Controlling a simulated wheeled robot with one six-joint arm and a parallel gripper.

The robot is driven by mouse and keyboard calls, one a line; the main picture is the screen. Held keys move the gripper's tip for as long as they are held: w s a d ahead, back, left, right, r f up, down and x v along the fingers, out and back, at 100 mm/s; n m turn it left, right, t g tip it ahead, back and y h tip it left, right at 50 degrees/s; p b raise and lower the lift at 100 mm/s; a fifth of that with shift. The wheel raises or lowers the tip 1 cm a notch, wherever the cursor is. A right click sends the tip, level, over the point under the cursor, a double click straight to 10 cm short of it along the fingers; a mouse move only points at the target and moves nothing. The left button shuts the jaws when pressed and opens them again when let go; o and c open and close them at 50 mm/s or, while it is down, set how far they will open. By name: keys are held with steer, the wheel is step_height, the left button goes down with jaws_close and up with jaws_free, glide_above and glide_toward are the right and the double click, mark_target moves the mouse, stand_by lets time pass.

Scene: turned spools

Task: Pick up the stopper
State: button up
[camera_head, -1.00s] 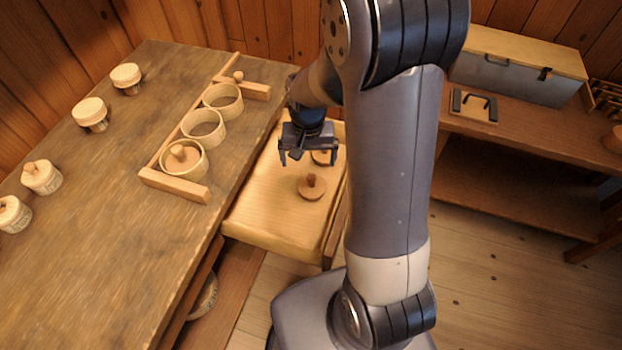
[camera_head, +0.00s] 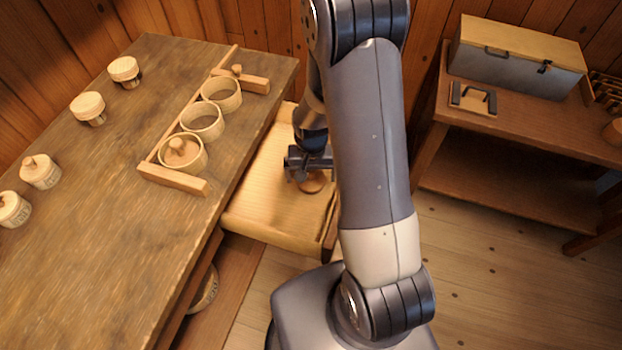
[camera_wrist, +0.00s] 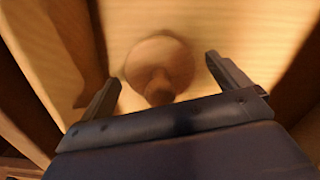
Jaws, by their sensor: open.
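A round wooden stopper (camera_head: 312,183) with a knob lies in the open drawer (camera_head: 262,212). In the wrist view the stopper (camera_wrist: 160,62) shows as a disc with its knob toward me, between and a little beyond my fingertips. My gripper (camera_head: 306,172) is low over the drawer in the head view and hides part of the stopper. In the wrist view my gripper (camera_wrist: 163,75) is open, one finger on each side of the stopper, with nothing held. The second stopper seen earlier in the drawer is hidden behind my arm.
The workbench (camera_head: 110,230) left of the drawer carries a wooden rack (camera_head: 173,179) with several rings, one holding a stopper (camera_head: 179,150). Several lidded jars (camera_head: 88,108) stand along its left side. A side table (camera_head: 520,125) with a grey box (camera_head: 515,65) is at right.

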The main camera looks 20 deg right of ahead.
steer(key=shift+c, duration=0.6)
steer(key=c, duration=1)
steer(key=shift+o, duration=0.2)
